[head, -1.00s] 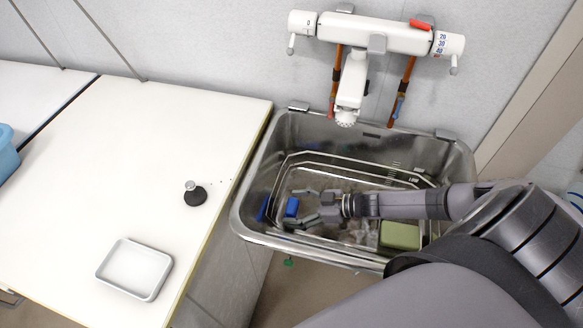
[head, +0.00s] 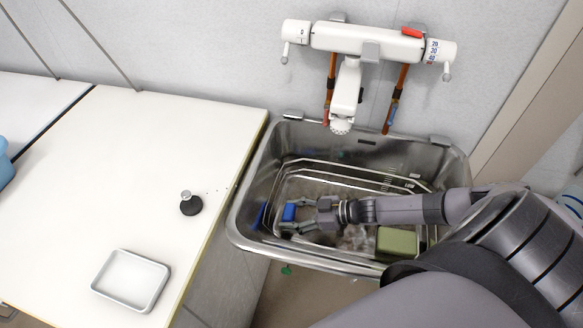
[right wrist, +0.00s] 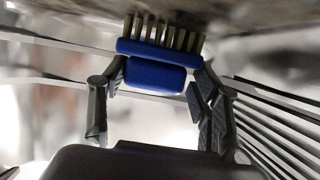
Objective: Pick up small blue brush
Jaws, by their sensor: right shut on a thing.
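The small blue brush (head: 289,212) is in the left part of the metal basin (head: 236,222). In the right wrist view the brush (right wrist: 152,72) has a blue back and a row of pale bristles along the picture's top, against a blurred surface. My right gripper (head: 294,215) reaches into the basin from the right, its fingers on both sides of the brush. In the right wrist view the right gripper (right wrist: 158,78) is shut on the blue body. I cannot tell whether the brush touches the basin floor. My left gripper is not in view.
A wire rack (head: 345,164) lines the basin around my gripper. A green block (head: 398,240) sits at the basin's right. Another blue item (head: 259,215) is by the left wall. The faucet (head: 346,90) hangs over the back. A white tray (head: 130,279) and black-based object (head: 190,203) are on the counter.

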